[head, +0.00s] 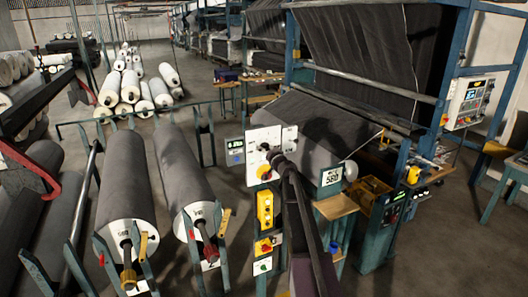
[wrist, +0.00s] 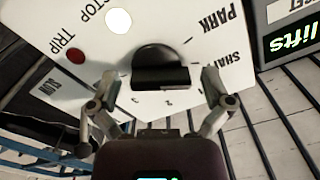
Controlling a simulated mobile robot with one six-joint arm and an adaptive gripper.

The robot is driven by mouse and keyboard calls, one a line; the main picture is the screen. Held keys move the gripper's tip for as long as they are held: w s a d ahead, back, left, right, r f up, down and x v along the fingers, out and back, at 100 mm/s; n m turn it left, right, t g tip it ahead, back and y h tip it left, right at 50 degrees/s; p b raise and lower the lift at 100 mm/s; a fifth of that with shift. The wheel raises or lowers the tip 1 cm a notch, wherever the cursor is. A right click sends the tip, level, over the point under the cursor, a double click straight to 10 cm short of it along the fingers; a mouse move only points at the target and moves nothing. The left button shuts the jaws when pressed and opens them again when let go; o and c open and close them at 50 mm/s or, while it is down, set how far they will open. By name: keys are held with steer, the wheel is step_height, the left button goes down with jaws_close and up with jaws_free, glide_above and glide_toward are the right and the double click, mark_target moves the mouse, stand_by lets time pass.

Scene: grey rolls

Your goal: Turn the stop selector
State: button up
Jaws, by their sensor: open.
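The stop selector, a black knob (wrist: 160,62) with a raised grip bar, sits on a white panel (wrist: 225,50) in the wrist view. The panel appears turned, with printed PARK, SHAFT, SLOW and small numbers around the knob. A white round lamp (wrist: 118,20) is by STOP and a red one (wrist: 75,54) by TRIP. My gripper (wrist: 160,84) is open, one finger on each side of the knob, with gaps showing. Whether the fingertips reach its depth is unclear. In the head view my gripper (head: 272,154) is in front of the white panel (head: 288,138), hiding most of the knob.
A small display (head: 235,151) is left of the panel. A yellow button box (head: 265,210) and a red-and-yellow switch (head: 265,247) are below it. Grey fabric rolls (head: 180,175) lie on stands at left; a loom-like frame (head: 400,120) stands behind.

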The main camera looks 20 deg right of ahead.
steer(key=c, duration=1)
steer(key=shift+a, duration=0.45)
steer(key=shift+c, duration=0.2)
steer(key=shift+d, duration=0.4)
steer(key=shift+w, duration=0.1)
steer(key=shift+m, duration=0.5)
steer(key=m, duration=0.2)
steer(key=shift+r+m, duration=0.1)
steer(key=shift+m, duration=0.2)
steer(key=shift+d+r+m, duration=0.1)
steer(key=shift+m, duration=2.1)
